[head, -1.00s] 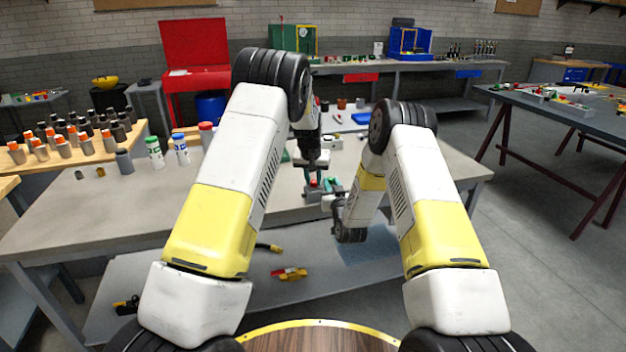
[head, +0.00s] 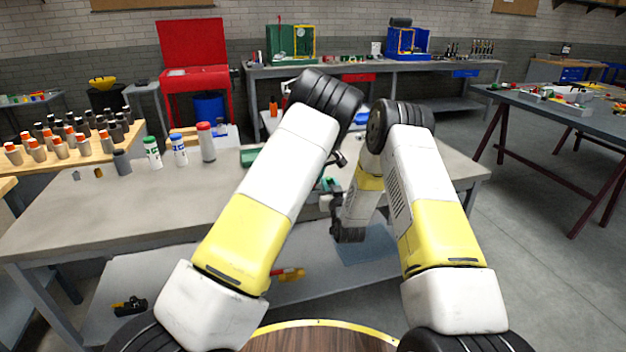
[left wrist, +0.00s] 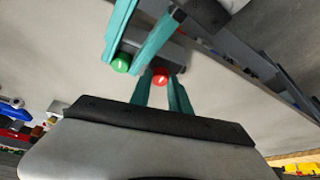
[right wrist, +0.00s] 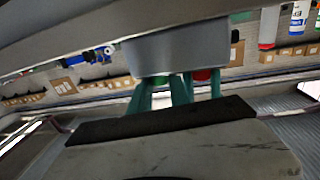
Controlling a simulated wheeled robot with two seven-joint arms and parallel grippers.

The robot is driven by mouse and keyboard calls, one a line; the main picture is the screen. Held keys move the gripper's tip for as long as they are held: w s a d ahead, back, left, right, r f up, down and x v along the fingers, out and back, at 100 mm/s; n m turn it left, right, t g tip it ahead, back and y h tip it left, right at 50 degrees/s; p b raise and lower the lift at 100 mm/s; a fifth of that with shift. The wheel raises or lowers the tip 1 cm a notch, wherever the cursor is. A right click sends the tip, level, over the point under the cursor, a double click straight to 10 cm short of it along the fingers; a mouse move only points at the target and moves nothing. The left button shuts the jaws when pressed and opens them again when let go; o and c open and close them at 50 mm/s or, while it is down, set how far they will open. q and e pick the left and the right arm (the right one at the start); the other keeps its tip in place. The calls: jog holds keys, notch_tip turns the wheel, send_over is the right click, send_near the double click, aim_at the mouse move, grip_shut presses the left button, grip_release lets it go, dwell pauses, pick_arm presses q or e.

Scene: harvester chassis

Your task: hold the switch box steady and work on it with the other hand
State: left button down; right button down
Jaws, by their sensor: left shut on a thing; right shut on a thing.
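The switch box is a grey box with a green and a red button; in the right wrist view the box (right wrist: 178,48) fills the upper middle, and in the left wrist view its red button (left wrist: 160,77) and green button (left wrist: 121,63) show. My left gripper (left wrist: 161,82) has its teal fingers on either side of the red button, shut on the box. My right gripper (head: 326,187) is shut on the box from the other side; its teal fingers (right wrist: 163,92) show near the green button. In the head view my left arm hides my left gripper and most of the box.
The grey workbench (head: 120,205) has bare room at left. A red-capped bottle (head: 206,142), a blue-capped one (head: 179,150) and a green-capped one (head: 152,153) stand at its back. A lower shelf (head: 170,285) holds a few tools.

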dwell(0.3)
pick_arm(q)
jog(key=shift+f, duration=0.1)
jog(key=c, duration=1.2)
grip_release()
